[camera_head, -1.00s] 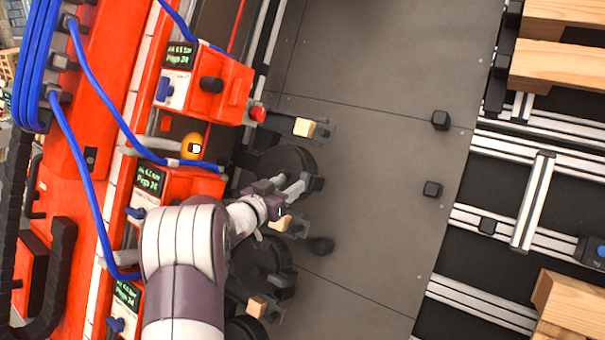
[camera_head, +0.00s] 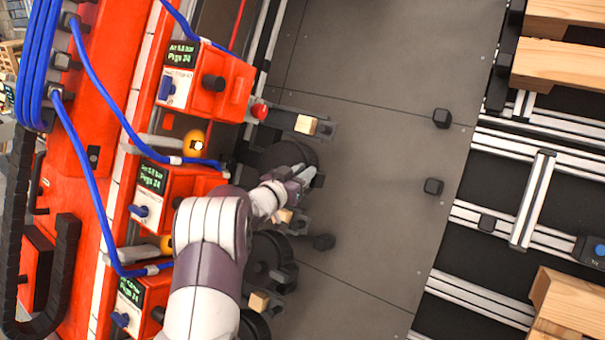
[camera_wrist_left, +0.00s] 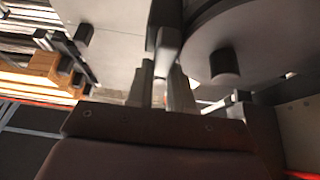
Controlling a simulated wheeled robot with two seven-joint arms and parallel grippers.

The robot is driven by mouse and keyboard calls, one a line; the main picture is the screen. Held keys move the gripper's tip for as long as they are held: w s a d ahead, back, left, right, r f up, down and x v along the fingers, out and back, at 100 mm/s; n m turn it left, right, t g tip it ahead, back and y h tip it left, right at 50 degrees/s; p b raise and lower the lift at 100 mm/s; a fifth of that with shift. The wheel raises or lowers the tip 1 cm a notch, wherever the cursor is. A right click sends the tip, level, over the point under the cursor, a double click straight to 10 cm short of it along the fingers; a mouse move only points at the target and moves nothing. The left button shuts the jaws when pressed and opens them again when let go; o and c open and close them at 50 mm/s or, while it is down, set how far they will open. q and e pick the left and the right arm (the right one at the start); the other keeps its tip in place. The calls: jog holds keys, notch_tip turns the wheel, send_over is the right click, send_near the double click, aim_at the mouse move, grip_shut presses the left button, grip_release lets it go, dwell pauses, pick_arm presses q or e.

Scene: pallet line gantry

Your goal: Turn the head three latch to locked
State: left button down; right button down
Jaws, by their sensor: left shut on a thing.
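My left gripper (camera_head: 304,178) reaches over the dark disc (camera_head: 275,158) beside the middle red head unit (camera_head: 178,186). In the left wrist view its two fingers (camera_wrist_left: 162,92) are closed around a grey latch bar (camera_wrist_left: 166,45). The bar runs up beside a large round grey disc (camera_wrist_left: 235,45) with a dark stub on its face. In the head view the gripper and wrist hide most of the latch. I cannot read which head number this is, nor tell whether the latch is locked. My right gripper is not in view.
Similar red units stand above (camera_head: 215,82) and below (camera_head: 132,305), with blue hoses running to them. Wooden blocks (camera_head: 306,125) sit on arms beside the discs. The grey plate (camera_head: 370,80) to the right is mostly clear, with a few black stops (camera_head: 442,118). Pallets (camera_head: 560,65) lie far right.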

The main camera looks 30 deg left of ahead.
pick_arm(q)
jog(key=m+h, duration=0.1)
jog(key=m, duration=0.1)
jog(key=m+h, duration=0.1)
jog(key=m, duration=0.2)
jog(key=shift+d+g, duration=0.2)
jog(key=shift+g, duration=0.1)
jog(key=m+h, duration=0.1)
jog(key=m, duration=0.1)
jog(key=m+g+h, duration=0.1)
jog(key=m, duration=0.1)
jog(key=m+g+h+p, duration=0.1)
jog(key=m, duration=0.1)
jog(key=shift+s+d, duration=0.1)
jog(key=shift+d, duration=0.15)
jog(key=shift+s+d+f+m+g+h+p, duration=0.15)
jog(key=shift+m+g+p, duration=0.55)
jog(key=shift+m, duration=1)
jog(key=shift+f+m+g+h+p, duration=0.35)
jog(key=shift+m+g, duration=0.55)
jog(key=shift+m, duration=0.8)
jog(key=shift+s+d+f+m+g+h+p, duration=0.1)
jog(key=shift+m+g+p, duration=0.65)
jog(key=shift+m, duration=0.95)
jog(key=shift+f, duration=0.1)
jog(key=c, duration=1)
grip_release()
jog(key=shift+s, duration=0.1)
